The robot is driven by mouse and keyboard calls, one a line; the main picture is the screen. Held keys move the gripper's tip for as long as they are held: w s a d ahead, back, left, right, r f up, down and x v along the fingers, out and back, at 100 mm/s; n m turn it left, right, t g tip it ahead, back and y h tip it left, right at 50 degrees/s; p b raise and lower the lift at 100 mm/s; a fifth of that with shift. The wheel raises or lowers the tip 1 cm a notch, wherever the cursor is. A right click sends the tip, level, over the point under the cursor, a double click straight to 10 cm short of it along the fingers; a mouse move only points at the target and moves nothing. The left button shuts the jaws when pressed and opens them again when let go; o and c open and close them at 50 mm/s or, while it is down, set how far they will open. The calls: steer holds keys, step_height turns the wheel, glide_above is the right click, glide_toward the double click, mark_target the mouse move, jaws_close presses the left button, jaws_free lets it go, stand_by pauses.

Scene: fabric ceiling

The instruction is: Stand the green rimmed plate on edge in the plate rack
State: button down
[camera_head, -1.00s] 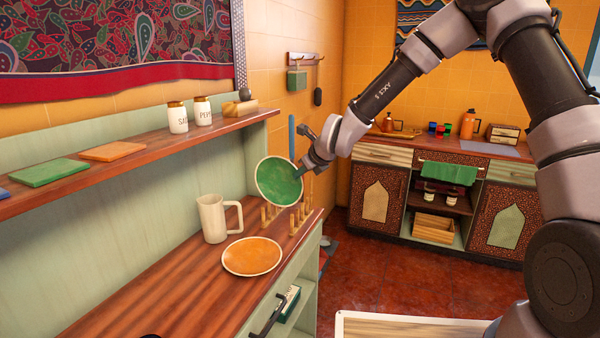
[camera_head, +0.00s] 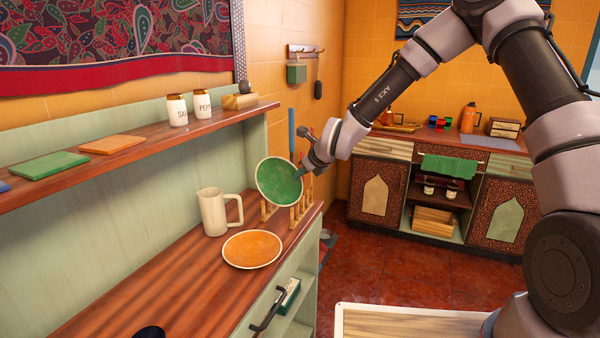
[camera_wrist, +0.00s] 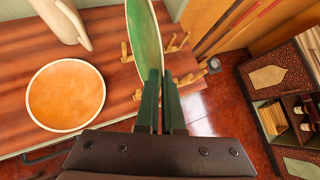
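The green rimmed plate (camera_head: 279,182) is held on edge above the right end of the wooden counter, its green face toward the head camera. My gripper (camera_head: 305,174) is shut on its right side. In the wrist view the plate (camera_wrist: 143,38) shows nearly edge-on, between the fingers of my gripper (camera_wrist: 160,85). The plate rack (camera_head: 299,214), with upright wooden pegs, stands at the counter's right end, just below and behind the plate. Its pegs (camera_wrist: 179,42) also show beside the plate in the wrist view. Whether the plate touches the rack is hard to tell.
An orange plate (camera_head: 252,249) lies flat on the counter (camera_head: 160,290), left of the rack. A cream pitcher (camera_head: 213,212) stands behind it. A shelf (camera_head: 140,150) with jars and coloured tiles runs above. The counter's front left is mostly clear.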

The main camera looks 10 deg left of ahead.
steer(key=shift+f, duration=3.45)
steer(key=c, duration=1)
jaws_free()
steer(key=shift+o, duration=0.2)
glide_toward(299, 194)
steer(key=shift+v, duration=0.85)
